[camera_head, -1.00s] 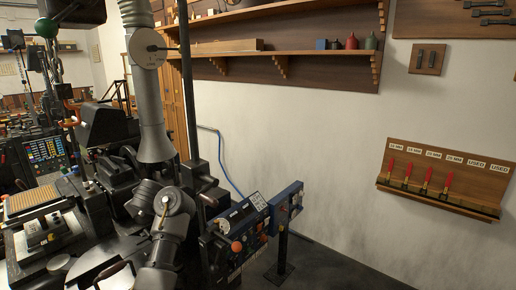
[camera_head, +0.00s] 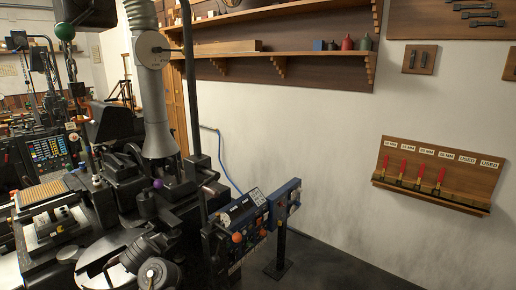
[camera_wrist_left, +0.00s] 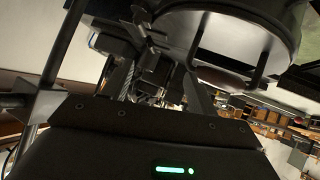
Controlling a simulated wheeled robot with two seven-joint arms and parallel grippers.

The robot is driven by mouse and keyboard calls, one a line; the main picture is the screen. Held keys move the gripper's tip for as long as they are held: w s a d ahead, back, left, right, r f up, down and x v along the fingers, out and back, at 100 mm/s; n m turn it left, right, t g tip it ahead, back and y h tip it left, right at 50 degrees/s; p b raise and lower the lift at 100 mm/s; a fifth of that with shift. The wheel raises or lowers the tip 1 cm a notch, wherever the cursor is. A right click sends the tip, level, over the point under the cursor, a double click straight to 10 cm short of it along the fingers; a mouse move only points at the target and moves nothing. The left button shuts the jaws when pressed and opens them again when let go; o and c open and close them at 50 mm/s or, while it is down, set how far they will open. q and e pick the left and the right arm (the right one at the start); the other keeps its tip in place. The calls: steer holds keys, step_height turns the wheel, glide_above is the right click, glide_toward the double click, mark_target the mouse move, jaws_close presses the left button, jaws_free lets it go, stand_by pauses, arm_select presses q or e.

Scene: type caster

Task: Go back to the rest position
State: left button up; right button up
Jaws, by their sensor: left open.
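My left gripper (camera_wrist_left: 158,78) shows in the left wrist view above its dark housing with a green light. It is open, and I see nothing held between its fingers. Dark machine parts lie beyond it, and I cannot tell how close they are. In the head view neither gripper is in sight. The large machine (camera_head: 125,165) fills the left side, with a grey column (camera_head: 150,85) rising from it.
A control box (camera_head: 240,215) with knobs stands at the machine's right side. A wall rack (camera_head: 440,175) holds several red-handled tools. Wooden shelves (camera_head: 270,57) run along the upper wall. The floor (camera_head: 325,265) at the lower right is clear.

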arm_select(q)
steer(key=s+d+f+m+g+h, duration=0.1)
steer(key=s+d+f+m+h, duration=0.15)
steer(key=s+f, duration=0.55)
steer(key=s+d+f+m+g+h, duration=0.1)
steer(key=s+d+f+m, duration=0.3)
steer(key=s, duration=0.6)
steer(key=s+d+f+m+g+h, duration=0.1)
steer(key=s+d+f+m+g, duration=0.1)
steer(key=s, duration=1.1)
steer(key=s+d+f+m+g, duration=0.1)
steer(key=s+d+f+g, duration=0.15)
steer(key=s, duration=1.05)
step_height(320, 180, down, 30)
steer(key=s+g+b, duration=0.1)
steer(key=s+b, duration=0.1)
steer(key=b, duration=0.2)
steer(key=s+a+f+b, duration=0.1)
steer(key=s+f, duration=0.7)
steer(key=s+a+f+g+b, duration=0.1)
steer(key=s+a+f, duration=0.1)
steer(key=s+f, duration=0.5)
step_height(320, 180, down, 2)
steer(key=shift+s+a+m, duration=0.25)
steer(key=shift+s+m, duration=0.1)
arm_select(e)
step_height(320, 180, down, 6)
